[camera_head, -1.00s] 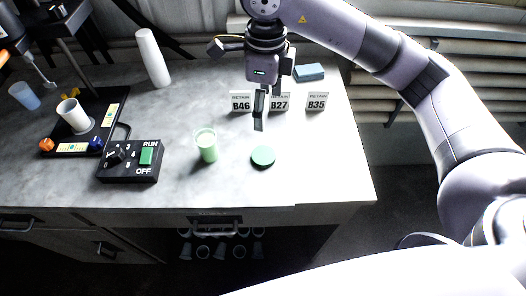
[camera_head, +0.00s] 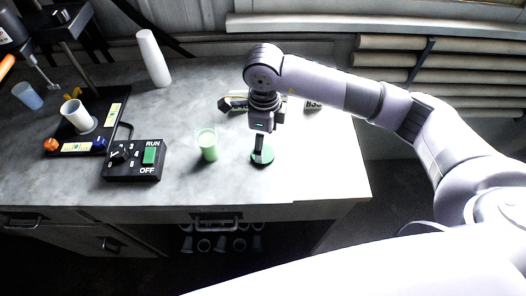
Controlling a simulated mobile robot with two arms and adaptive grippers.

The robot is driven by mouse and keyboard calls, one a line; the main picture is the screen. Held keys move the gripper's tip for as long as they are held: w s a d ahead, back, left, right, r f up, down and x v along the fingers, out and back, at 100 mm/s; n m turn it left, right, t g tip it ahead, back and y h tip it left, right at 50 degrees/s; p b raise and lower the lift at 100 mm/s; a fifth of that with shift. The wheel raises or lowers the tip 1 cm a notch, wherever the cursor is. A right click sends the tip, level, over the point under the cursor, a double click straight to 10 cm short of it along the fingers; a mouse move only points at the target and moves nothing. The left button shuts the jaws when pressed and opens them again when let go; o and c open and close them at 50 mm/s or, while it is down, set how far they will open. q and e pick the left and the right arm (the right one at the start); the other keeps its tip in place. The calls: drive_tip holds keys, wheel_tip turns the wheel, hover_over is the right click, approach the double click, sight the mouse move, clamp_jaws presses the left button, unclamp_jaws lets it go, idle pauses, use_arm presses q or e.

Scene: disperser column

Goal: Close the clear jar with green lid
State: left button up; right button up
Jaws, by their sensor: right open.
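The clear jar (camera_head: 208,147) stands upright and uncovered on the grey worktop, with pale green contents up near its rim. The round green lid (camera_head: 263,158) lies flat on the worktop to the right of the jar. My right gripper (camera_head: 260,152) points down at the lid from above, and its finger hides part of the lid. It is open; whether a finger touches the lid I cannot tell. My left gripper is not in view.
A black control box (camera_head: 134,162) with a green RUN switch is left of the jar. A mixer stand with a white cup (camera_head: 77,116) is farther left. A white cylinder (camera_head: 152,57) stands behind. The front right worktop is clear.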

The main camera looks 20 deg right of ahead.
drive_tip(key=shift+s+f+p, duration=0.1)
drive_tip(key=shift+f+p, duration=1.15)
drive_tip(key=shift+f, duration=1.35)
drive_tip(key=c, duration=0.8)
